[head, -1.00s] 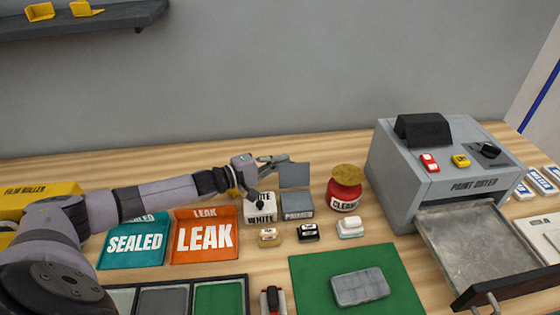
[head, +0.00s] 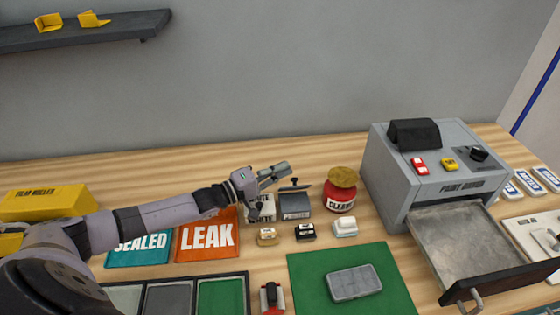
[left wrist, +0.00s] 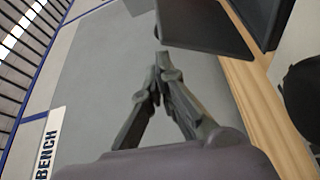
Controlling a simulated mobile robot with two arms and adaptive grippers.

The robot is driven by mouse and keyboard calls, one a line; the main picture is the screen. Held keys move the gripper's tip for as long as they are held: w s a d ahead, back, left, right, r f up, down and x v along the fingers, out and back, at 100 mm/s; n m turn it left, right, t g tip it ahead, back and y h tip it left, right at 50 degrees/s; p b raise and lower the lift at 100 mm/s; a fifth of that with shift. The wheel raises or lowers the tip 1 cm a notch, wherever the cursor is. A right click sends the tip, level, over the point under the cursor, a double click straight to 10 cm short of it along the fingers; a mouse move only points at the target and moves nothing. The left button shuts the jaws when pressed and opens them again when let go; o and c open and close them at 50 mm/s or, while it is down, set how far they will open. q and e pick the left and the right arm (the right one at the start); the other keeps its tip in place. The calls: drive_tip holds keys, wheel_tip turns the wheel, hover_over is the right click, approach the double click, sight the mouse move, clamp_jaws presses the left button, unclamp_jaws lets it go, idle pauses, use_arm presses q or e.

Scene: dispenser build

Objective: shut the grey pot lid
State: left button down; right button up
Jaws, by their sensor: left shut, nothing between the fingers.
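The grey pot (head: 296,207), labelled PRIMER, stands on the bench between the white pot and the red pot. Its grey lid (head: 295,187) is now low over the pot's top, seen almost edge-on with a small knob showing; I cannot tell whether it is fully down. My left gripper (head: 287,169) is just above and to the left of the lid, with empty fingers closed together. In the left wrist view the shut fingertips (left wrist: 157,75) are near a dark flat panel (left wrist: 205,27), which may be the lid. My right gripper is not in view.
The white pot (head: 259,213) is partly hidden behind my left gripper. A red pot (head: 340,202) with a yellowish lid stands right of the grey pot. Small stamps (head: 306,233) lie in front. The paint dryer (head: 425,170) is at right with its tray out.

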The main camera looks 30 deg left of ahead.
use_arm(q)
drive_tip(key=shift+s+d+r+p, duration=0.15)
drive_tip(key=shift+s+d+p, duration=0.35)
drive_tip(key=shift+s, duration=0.15)
drive_tip(key=shift+s+d, duration=0.2)
drive_tip(key=shift+s, duration=0.05)
drive_tip(key=shift+f, duration=0.2)
drive_tip(key=shift+p, duration=0.3)
